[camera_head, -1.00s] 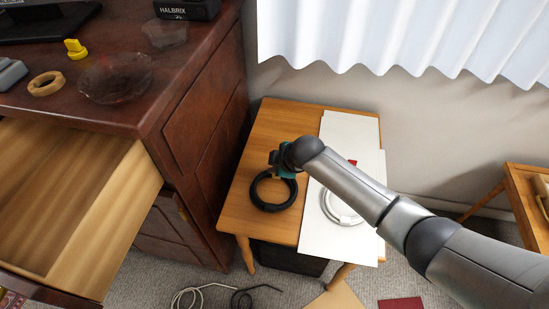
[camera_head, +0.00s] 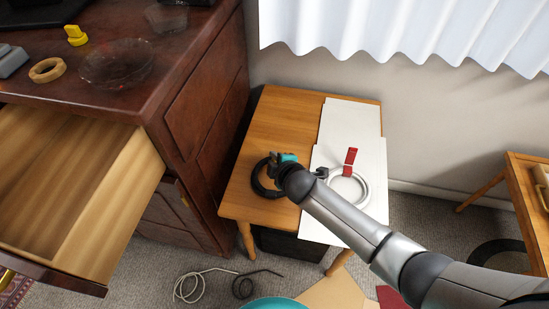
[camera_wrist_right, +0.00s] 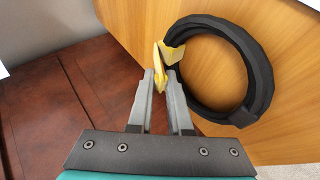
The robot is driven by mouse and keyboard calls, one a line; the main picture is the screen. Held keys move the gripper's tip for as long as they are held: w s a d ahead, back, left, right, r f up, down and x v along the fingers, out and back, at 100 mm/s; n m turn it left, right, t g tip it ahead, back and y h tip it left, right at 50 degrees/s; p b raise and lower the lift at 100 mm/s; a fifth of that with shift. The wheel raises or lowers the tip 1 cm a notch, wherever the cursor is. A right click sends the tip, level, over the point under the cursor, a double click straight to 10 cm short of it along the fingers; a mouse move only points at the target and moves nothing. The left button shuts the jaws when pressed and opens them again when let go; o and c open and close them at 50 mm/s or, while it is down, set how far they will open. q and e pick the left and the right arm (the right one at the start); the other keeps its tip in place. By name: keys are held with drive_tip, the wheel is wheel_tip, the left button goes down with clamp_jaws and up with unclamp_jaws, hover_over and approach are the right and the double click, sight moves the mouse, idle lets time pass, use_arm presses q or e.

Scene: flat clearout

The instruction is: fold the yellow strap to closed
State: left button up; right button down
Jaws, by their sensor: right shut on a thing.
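The yellow strap (camera_wrist_right: 158,70) shows in the right wrist view, raised from a yellow part on the black coil's upper left side. The black coil (camera_wrist_right: 259,75) lies on the wooden side table; in the head view it (camera_head: 256,184) is partly covered by my right gripper and arm. My right gripper (camera_wrist_right: 160,78) is shut on the yellow strap between its fingertips. In the head view my right gripper (camera_head: 272,159) is at the coil's upper right edge, and the strap is hidden there. My left gripper is not in view.
A white coil (camera_head: 363,190) with an upright red strap (camera_head: 350,161) lies on white sheets (camera_head: 355,115) right of the black coil. The dark dresser (camera_head: 200,120) with its open drawer (camera_head: 75,190) stands close on the left. Cables (camera_head: 190,287) lie on the carpet.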

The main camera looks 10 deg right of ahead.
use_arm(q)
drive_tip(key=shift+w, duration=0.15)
use_arm(e)
drive_tip(key=shift+s+f, duration=0.25)
drive_tip(key=shift+f, duration=0.05)
drive_tip(key=c, duration=0.8)
unclamp_jaws()
drive_tip(key=shift+w+r, duration=0.15)
drive_tip(key=shift+c, duration=0.2)
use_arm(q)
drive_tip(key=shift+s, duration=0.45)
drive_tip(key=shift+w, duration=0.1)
use_arm(e)
drive_tip(key=shift+r, duration=0.1)
